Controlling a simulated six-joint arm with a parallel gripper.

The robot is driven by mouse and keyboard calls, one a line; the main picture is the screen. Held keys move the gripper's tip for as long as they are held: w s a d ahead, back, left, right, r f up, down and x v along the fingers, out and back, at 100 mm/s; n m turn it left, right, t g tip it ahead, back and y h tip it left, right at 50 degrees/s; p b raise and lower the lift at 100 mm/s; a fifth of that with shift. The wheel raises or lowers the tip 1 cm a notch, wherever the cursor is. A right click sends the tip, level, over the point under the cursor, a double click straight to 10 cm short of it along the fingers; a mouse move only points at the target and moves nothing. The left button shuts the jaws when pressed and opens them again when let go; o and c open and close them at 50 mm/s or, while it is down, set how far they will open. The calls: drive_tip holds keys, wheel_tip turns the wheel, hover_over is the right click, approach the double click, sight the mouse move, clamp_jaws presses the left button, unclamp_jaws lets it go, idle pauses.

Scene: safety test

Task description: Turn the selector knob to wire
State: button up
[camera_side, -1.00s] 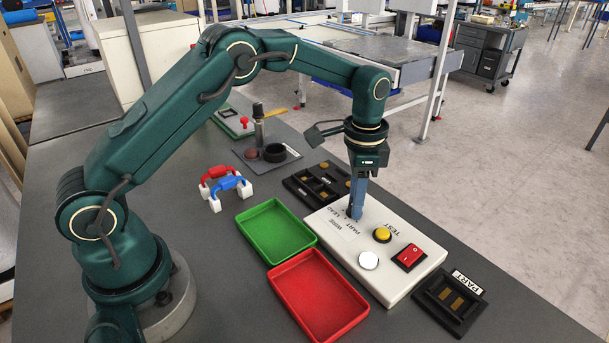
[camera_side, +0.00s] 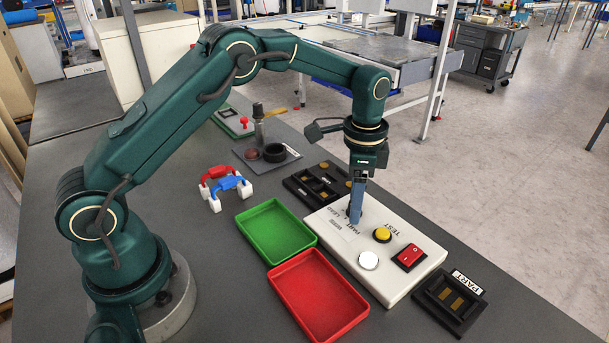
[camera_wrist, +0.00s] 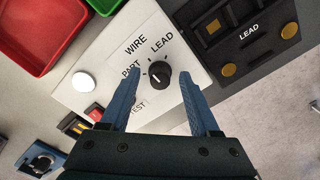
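The selector knob (camera_wrist: 160,74) is a round black knob on a white panel (camera_wrist: 172,105), with WIRE, LEAD and PART labels beside it in the wrist view. A small light mark shows on its lower left side, towards PART, but its exact setting is hard to read. My gripper (camera_wrist: 160,75) has its two blue fingers on either side of the knob, with a visible gap on each side. In the side view my gripper (camera_side: 356,216) points down at the far left end of the panel (camera_side: 385,285), and its fingers hide the knob there.
The panel also carries a yellow button (camera_side: 382,235), a white button (camera_side: 369,260) and a red switch (camera_side: 409,257). A green tray (camera_side: 247,222) and red tray (camera_side: 279,280) lie left. A black compartment box (camera_side: 291,186) is behind; a PART fixture (camera_side: 432,303) is right.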

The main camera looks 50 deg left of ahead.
drive_tip(key=shift+r, duration=2.6)
